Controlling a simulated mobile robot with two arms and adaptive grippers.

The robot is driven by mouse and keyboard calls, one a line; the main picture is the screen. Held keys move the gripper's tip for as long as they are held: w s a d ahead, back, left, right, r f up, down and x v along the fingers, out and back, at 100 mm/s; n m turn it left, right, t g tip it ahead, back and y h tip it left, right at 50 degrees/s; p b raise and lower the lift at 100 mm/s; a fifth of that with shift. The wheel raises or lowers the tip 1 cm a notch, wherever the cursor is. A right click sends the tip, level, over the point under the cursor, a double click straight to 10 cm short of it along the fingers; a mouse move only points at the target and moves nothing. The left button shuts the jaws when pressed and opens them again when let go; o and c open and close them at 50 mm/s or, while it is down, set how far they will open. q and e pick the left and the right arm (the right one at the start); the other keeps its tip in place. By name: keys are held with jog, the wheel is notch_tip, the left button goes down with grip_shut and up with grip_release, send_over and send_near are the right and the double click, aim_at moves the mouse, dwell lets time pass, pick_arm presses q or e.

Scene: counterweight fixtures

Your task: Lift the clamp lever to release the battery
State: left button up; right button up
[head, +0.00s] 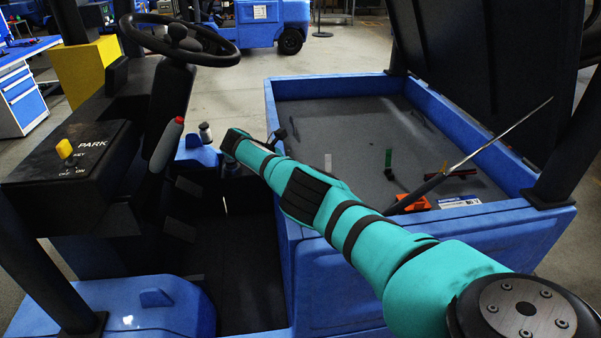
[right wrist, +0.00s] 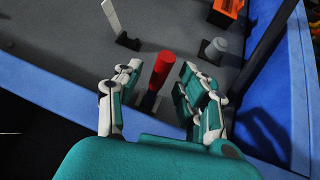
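The red clamp lever (right wrist: 160,72) stands up from the grey top of the battery (right wrist: 60,48) in the right wrist view. My right gripper (right wrist: 159,80) has its fingers spread on both sides of the lever, with a visible gap on each side. In the head view the battery's grey top (head: 350,130) lies inside the blue truck compartment. My teal right arm crosses in front of it there and the red lever is not visible. My left gripper is in neither view.
A blue wall (head: 430,250) edges the compartment. An orange connector (head: 410,202) and a white upright tab (head: 328,161) stand on the battery. A thin rod (head: 500,135) slants across it. The dark lid (head: 490,70) is raised. A steering wheel (head: 180,40) is left.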

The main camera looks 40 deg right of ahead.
jog(key=v, duration=0.7)
jog(key=shift+w+a+r, duration=0.1)
jog(key=shift+a, duration=0.15)
